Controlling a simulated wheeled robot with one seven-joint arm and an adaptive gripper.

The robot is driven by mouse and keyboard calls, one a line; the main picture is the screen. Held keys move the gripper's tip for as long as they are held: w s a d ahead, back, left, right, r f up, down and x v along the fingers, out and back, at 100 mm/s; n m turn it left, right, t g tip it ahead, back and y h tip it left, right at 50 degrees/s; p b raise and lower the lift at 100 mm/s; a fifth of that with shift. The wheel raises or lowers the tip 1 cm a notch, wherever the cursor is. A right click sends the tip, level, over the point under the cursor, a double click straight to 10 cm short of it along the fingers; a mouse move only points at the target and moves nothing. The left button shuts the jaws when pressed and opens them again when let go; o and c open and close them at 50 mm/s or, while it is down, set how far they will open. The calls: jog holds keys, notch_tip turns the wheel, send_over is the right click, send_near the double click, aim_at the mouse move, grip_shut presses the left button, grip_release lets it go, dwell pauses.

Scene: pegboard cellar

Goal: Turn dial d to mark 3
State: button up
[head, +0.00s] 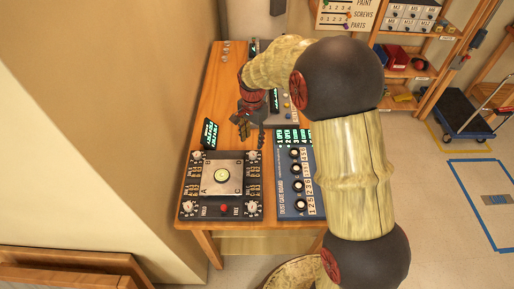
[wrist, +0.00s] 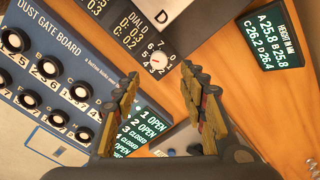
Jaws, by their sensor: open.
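Dial D (wrist: 158,60) is a small white knob with a red mark, in a ring of small numbers on the dark panel. Which number the mark meets is too small to tell. A "DIAL D" label is printed beside it, and the pale plate corner lettered D (wrist: 187,14) lies close by. In the head view, the dial at the panel's upper right corner (head: 252,156) appears to be dial D. My gripper (wrist: 168,88) is open and empty, its worn yellow-brown fingers apart from the dial. In the head view, my gripper (head: 243,124) hangs over the table beyond the panel.
The blue dust gate board (head: 296,180) with several black knobs lies beside the panel. A height readout (wrist: 268,38) lists A 25.8, B 25.8, C 26.2, D 26.4. The panel has a round level (head: 222,176) and a red button (head: 224,208). A wall stands left of the table.

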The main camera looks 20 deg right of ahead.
aim_at(253, 154)
jog(key=shift+f+m, duration=0.15)
jog(key=shift+m, duration=0.45)
jog(key=shift+s+f, duration=0.1)
jog(key=shift+f, duration=0.2)
jog(key=shift+f+b, duration=0.95)
jog(key=shift+f, duration=2.6)
jog(key=shift+c, duration=0.2)
grip_shut()
